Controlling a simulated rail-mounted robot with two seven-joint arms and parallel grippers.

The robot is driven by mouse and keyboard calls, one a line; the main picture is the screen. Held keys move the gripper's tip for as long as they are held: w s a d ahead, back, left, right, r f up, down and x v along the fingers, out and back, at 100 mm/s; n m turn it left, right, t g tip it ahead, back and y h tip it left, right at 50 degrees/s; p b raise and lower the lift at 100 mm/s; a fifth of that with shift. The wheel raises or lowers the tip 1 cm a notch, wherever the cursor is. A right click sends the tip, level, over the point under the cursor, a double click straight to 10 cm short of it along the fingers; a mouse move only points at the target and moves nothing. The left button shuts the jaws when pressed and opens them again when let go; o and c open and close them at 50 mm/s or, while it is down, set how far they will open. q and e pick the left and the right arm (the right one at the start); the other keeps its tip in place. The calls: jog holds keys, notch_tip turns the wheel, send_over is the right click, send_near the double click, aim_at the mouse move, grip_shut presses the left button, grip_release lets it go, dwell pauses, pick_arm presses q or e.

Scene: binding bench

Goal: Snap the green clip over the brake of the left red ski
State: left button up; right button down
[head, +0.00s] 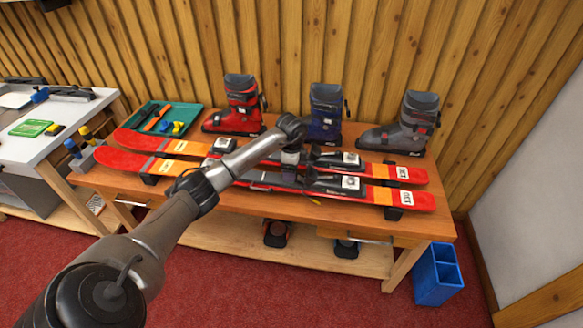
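Two red skis with orange and yellow patches lie side by side along the wooden bench: a back ski (140,139) and a front ski (122,160). I cannot tell which is the left one. Both carry black and grey bindings; the front ski's heel binding (335,182) is right of my gripper. My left gripper (291,168) points down over the middle of the skis, near the front ski's binding. Its fingers are too small and dark to read, and so is anything between them. The brakes are mostly hidden. I cannot make out a green clip. My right gripper is not in view.
Red (240,108), blue (326,115) and grey (404,128) boots stand behind the skis. A teal tray (190,108) with tools is at back left. A white side table (20,148) holds a green pad (31,128). A blue bin (438,275) stands on the floor.

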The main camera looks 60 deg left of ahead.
pick_arm(q)
jog(key=shift+f+b, duration=0.3)
jog(key=shift+f, duration=0.55)
jog(key=shift+f+b, duration=0.4)
jog(key=shift+f, duration=0.65)
jog(key=o, duration=0.9)
jog(key=shift+r, duration=0.15)
jog(key=shift+r+p, duration=1.05)
jog(key=shift+p, duration=0.15)
jog(key=shift+r+p, duration=3.85)
jog(key=shift+r, duration=0.05)
